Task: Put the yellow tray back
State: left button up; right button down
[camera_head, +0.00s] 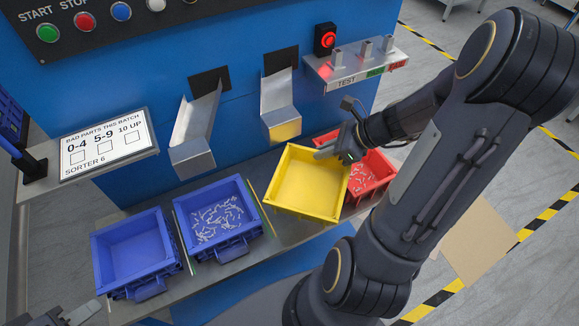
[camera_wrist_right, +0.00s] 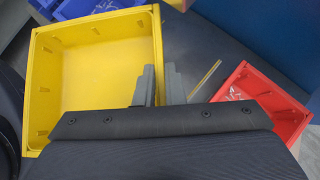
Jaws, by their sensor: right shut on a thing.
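The yellow tray (camera_head: 311,182) is empty and sits at the shelf, turned a little, between a blue tray and the red tray. My right gripper (camera_head: 338,150) is shut on its right wall near the far corner. In the right wrist view the fingers (camera_wrist_right: 162,82) pinch the wall of the yellow tray (camera_wrist_right: 95,70). I cannot tell whether the tray's base touches the shelf. My left gripper (camera_head: 68,318) shows only partly at the bottom left edge, away from the trays; its jaws are not clear.
The red tray (camera_head: 384,174) with small metal parts is close on the right, partly behind my right arm. A blue tray (camera_head: 250,236) with parts and an empty blue tray (camera_head: 132,252) stand left. Metal chutes (camera_head: 281,105) (camera_head: 195,130) hang above. The steel shelf (camera_head: 290,228) shows in front.

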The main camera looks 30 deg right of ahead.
jog(key=w+f+b, duration=0.1)
jog(key=w+f, duration=0.9)
jog(key=f, duration=0.2)
jog(key=shift+w+d+f+b, duration=0.25)
jog(key=shift+d+f+b, duration=0.05)
jog(key=shift+d+f, duration=0.15)
jog(key=c, duration=1.5)
grip_release()
jog(key=shift+r, duration=0.1)
jog(key=shift+r, duration=0.1)
